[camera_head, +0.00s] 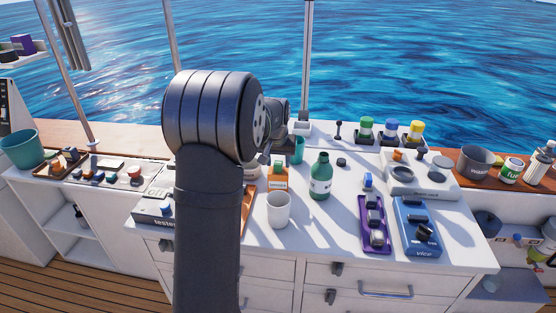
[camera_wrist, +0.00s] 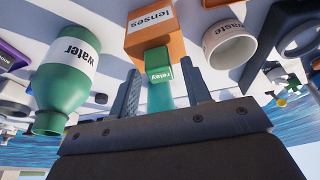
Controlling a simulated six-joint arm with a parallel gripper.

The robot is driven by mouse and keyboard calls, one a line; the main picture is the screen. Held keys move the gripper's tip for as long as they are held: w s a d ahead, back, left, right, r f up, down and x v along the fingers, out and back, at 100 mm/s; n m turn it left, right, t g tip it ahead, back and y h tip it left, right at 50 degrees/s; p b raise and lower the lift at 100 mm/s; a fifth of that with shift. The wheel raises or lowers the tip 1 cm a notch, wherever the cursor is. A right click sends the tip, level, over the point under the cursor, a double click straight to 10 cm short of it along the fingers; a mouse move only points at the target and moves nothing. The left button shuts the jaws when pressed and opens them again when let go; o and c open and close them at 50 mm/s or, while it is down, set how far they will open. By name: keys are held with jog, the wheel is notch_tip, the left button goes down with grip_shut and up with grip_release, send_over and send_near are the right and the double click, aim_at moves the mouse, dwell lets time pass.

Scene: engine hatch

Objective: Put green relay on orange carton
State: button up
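The orange carton (camera_wrist: 155,41) labelled "lenses" stands on the white counter; the head view shows it (camera_head: 275,180) just right of my arm. The green relay (camera_wrist: 158,73) with its "relay" label appears to sit on the carton's top; the wrist picture is upside down. In the head view a small green patch (camera_head: 279,158) shows over the carton. My gripper (camera_wrist: 160,84) has one finger on each side of the relay, with visible gaps, so it looks open. In the head view my arm hides most of the gripper.
A green water bottle (camera_head: 320,178) stands right of the carton, and a white cup (camera_head: 278,210) stands in front. A purple tray (camera_head: 375,224) and a blue vice (camera_head: 416,228) lie farther right. A waste bin (camera_wrist: 229,43) is close by in the wrist view.

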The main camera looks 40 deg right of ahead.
aim_at(278, 163)
jog(key=v, duration=1.2)
jog(key=shift+r, duration=0.15)
jog(key=x, duration=1.2)
jog(key=shift+r, duration=1.9)
